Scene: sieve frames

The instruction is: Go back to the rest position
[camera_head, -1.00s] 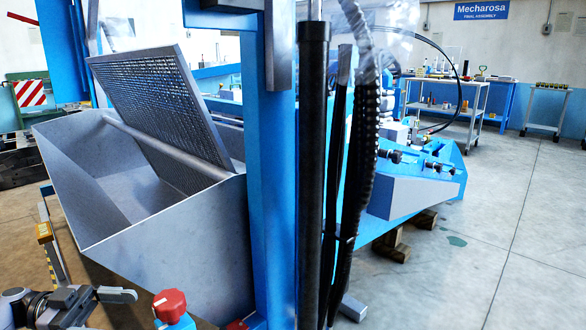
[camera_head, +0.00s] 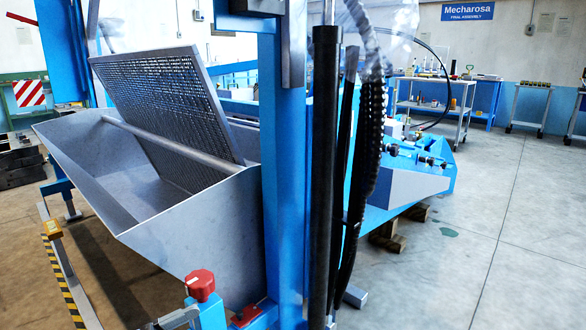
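No gripper of mine can be made out in the head view. The grey metal sieve frame (camera_head: 165,105) with its perforated mesh stands tilted in the open sheet-metal hopper (camera_head: 105,190). A round bar crosses the hopper beside the sieve. The sieve's lower edge is partly hidden by the hopper's front wall. A small grey metal piece (camera_head: 176,319) shows at the bottom edge, cut off by the frame; I cannot tell what it belongs to.
A blue machine column (camera_head: 284,170) and black hoses (camera_head: 325,170) stand right of the hopper. A red knob (camera_head: 200,284) sits low in front. A yellow-black striped rail (camera_head: 66,284) runs at left. Carts (camera_head: 435,108) stand at the back. The floor at right (camera_head: 490,240) is clear.

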